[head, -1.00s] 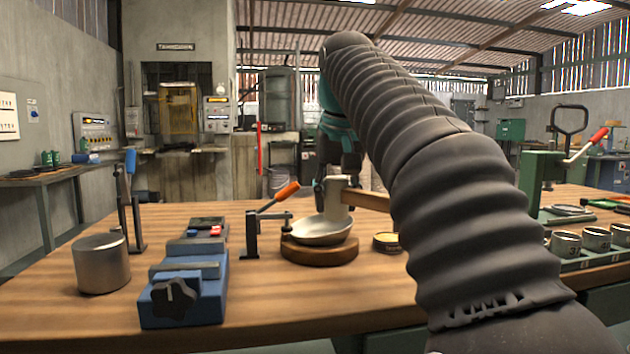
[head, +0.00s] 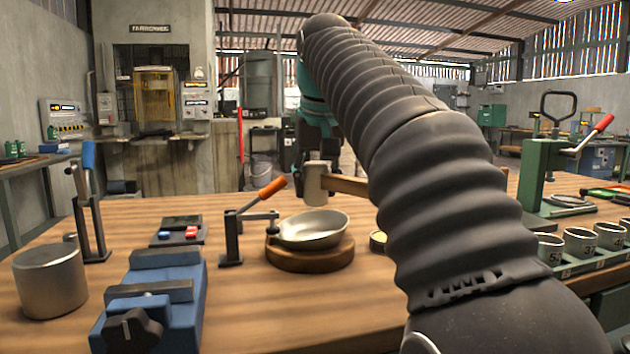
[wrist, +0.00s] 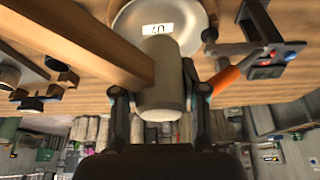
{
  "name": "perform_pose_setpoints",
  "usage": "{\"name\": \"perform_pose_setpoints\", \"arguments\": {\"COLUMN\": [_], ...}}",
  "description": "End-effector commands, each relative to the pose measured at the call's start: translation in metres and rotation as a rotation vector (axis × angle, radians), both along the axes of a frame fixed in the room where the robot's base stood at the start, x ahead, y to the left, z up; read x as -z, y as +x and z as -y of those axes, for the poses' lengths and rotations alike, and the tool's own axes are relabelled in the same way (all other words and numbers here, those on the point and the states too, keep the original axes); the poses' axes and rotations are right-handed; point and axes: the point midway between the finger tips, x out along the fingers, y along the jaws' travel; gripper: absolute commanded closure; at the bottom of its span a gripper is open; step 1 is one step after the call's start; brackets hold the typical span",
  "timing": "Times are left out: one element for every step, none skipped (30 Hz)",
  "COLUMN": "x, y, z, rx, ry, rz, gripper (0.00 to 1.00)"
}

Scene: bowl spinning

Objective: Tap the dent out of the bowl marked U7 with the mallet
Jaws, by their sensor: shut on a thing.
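A shallow metal bowl (head: 312,229) sits on a round wooden block (head: 310,257), under the arm of a toggle clamp (head: 233,240) with an orange handle. A white tag inside the bowl, upside down in the wrist view (wrist: 157,29), appears to read U7. I cannot make out the dent. My gripper (wrist: 160,95) is shut on the mallet, its fingers on either side of the grey mallet head (wrist: 163,75). The wooden handle (wrist: 85,42) runs off to the upper left there. In the head view, the mallet head (head: 316,184) is just above the bowl's far side.
A blue vise (head: 150,300) and a metal cylinder (head: 50,280) stand at the front left. Several numbered cups (head: 580,242) stand in a rack at the right, before a green press (head: 555,175). My arm hides part of the table right of the bowl. Bare wood lies before the block.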

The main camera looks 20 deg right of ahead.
Motion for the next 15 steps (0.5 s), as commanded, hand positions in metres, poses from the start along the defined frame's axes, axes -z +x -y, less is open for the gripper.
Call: {"name": "perform_pose_setpoints", "arguments": {"x": [0.0,0.0,0.0,0.002,0.005,0.011,0.018,0.025,0.035,0.043,0.05,0.059,0.066,0.072,0.062], "y": [0.0,0.0,0.0,0.0,0.0,0.0,0.0,0.0,0.0,0.0,0.0,0.0,0.0,0.0,0.0], "z": [0.0,0.0,0.0,0.0,0.0,0.0,0.0,0.0,0.0,0.0,0.0,0.0,0.0,0.0,0.0], "rx": [0.0,0.0,0.0,0.0,0.0,0.0,0.0,0.0,0.0,0.0,0.0,0.0,0.0,0.0,0.0], "ry": [0.0,0.0,0.0,0.0,0.0,0.0,0.0,0.0,0.0,0.0,0.0,0.0,0.0,0.0,0.0], "rz": [0.0,0.0,0.0,0.0,0.0,-0.001,-0.002,-0.003,-0.002,-0.002,-0.002,-0.002,-0.002,-0.002,0.001], "gripper": [0.99,0.99,0.99,0.99,0.99,0.99,0.99,0.99,0.99,0.99,0.99,0.99,0.99,0.99,0.99]}}
